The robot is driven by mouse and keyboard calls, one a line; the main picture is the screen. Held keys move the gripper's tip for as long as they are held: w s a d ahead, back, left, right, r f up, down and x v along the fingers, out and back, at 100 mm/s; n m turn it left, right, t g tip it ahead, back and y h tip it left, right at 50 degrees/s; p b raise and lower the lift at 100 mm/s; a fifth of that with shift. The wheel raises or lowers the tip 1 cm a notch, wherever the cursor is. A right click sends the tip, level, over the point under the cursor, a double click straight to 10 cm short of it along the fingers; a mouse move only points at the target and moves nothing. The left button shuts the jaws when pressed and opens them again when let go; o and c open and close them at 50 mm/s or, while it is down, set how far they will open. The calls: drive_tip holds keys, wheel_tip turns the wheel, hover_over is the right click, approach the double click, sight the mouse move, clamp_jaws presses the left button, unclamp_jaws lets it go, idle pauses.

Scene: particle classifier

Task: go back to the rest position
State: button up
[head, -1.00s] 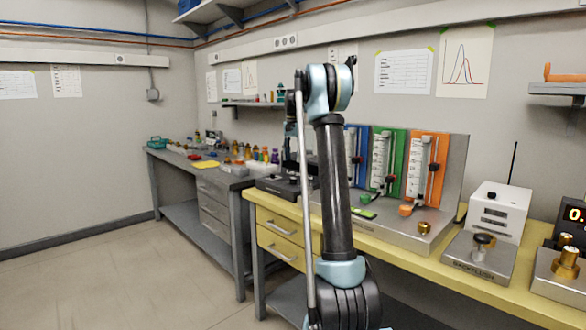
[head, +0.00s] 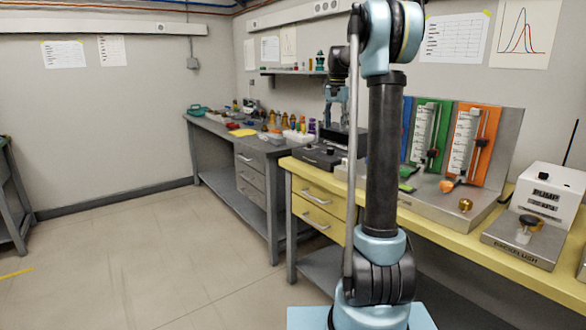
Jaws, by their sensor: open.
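My arm stands upright right of the middle of the head view, bent at its top. My gripper (head: 338,122) hangs pointing down just left of the upper arm, small in the picture and partly hidden behind my own arm. It is open, and I see nothing between its fingers. It appears in front of the far end of the yellow bench (head: 308,167), near a dark device (head: 322,154); I cannot tell the exact gap.
A grey bench (head: 232,132) with bottles stands at the back. Blue, green (head: 430,130) and orange (head: 470,145) panels stand on the yellow bench, with a white pump box (head: 548,195) to the right. The floor (head: 130,250) at left is clear.

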drive_tip(key=s+f+n+t, duration=0.15)
drive_tip(key=s+f, duration=0.25)
drive_tip(key=s, duration=1)
drive_tip(key=s+f+n+g, duration=0.1)
drive_tip(key=s+f+n, duration=0.15)
drive_tip(key=s, duration=1.15)
drive_tip(key=s+f+n+t, duration=0.1)
drive_tip(key=s+f+n, duration=0.1)
drive_tip(key=s+f, duration=1.7)
drive_tip(key=shift+f+n, duration=0.15)
drive_tip(key=shift+n, duration=0.15)
drive_tip(key=shift+s, duration=0.1)
drive_tip(key=shift+w+f, duration=0.2)
drive_tip(key=shift+w, duration=0.25)
